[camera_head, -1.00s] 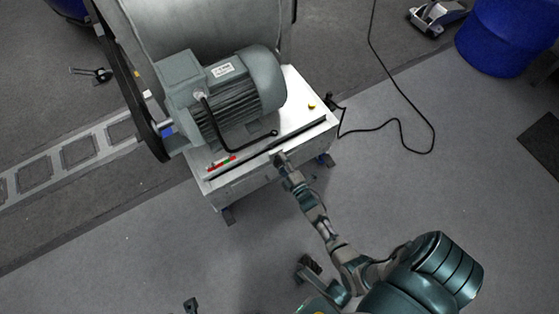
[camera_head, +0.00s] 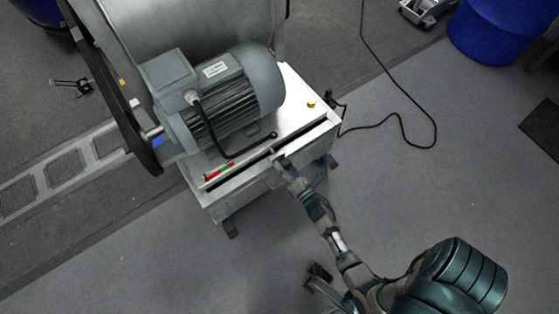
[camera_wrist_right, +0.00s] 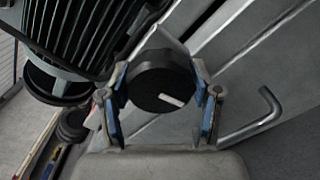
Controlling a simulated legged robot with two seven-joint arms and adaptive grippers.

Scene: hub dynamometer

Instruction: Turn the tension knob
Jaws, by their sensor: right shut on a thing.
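The tension knob (camera_wrist_right: 160,82) is a round black disc with a white pointer mark, on the metal front of the dynamometer cart (camera_head: 235,190). My right gripper (camera_wrist_right: 161,105) is shut on it, with one blue-padded finger on each side of the knob. The white mark points to the lower right in the wrist view. In the head view my right gripper (camera_head: 279,158) is at the front edge of the cart top and hides the knob there.
A grey electric motor (camera_head: 222,100) stands on the cart, with a black bent cable or bar beside it. A bent metal handle (camera_wrist_right: 262,115) is right of the gripper in the wrist view. A black cable (camera_head: 400,125) and blue drum (camera_head: 495,32) are on the right. Floor in front is clear.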

